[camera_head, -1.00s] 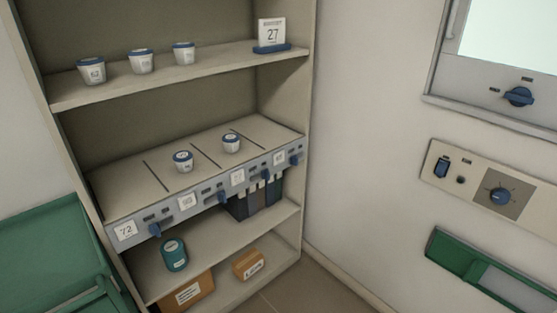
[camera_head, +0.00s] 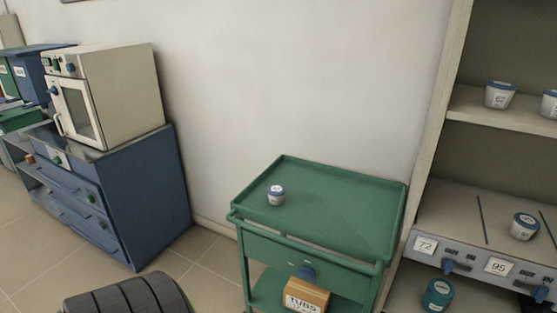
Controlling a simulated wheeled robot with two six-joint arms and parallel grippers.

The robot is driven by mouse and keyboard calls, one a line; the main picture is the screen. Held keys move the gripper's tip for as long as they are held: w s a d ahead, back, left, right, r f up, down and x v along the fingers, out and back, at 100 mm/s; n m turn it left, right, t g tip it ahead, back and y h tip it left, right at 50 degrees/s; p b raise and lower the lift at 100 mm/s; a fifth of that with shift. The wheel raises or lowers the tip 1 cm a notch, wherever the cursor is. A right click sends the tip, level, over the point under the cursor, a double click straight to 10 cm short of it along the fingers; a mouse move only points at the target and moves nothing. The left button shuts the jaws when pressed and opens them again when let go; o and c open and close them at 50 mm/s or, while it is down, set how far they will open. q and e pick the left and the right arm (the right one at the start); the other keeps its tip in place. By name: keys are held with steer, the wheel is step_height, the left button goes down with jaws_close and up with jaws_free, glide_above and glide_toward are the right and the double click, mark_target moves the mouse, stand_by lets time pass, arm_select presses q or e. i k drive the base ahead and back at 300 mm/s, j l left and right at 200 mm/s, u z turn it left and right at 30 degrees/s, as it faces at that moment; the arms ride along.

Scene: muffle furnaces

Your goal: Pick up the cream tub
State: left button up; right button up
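A small pale tub (camera_head: 276,195) with a blue-rimmed lid stands upright on the left part of the top tray of a green cart (camera_head: 340,208). Similar tubs with blue lids stand on the shelf unit at the right: one tub (camera_head: 500,95) and a partly cut-off tub (camera_head: 550,104) on the upper shelf, and another tub (camera_head: 524,227) on the labelled shelf. I cannot tell from colour which one is the cream tub. Neither of my grippers is in view.
A cardboard box marked TUBS (camera_head: 305,297) sits on the cart's lower level. A teal canister (camera_head: 437,295) stands low in the shelf unit. A blue cabinet (camera_head: 150,200) carries a cream furnace (camera_head: 108,98) at left. Floor shows between cabinet and cart.

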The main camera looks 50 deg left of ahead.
mark_target(276, 193)
steer(key=u, duration=1.65)
steer(key=l+z, duration=0.2)
steer(key=l, duration=0.5)
steer(key=l+z, duration=0.15)
steer(key=l, duration=0.55)
steer(key=i+l+z, duration=0.2)
steer(key=l, duration=0.5)
steer(key=k+l, duration=0.05)
steer(key=k, duration=0.05)
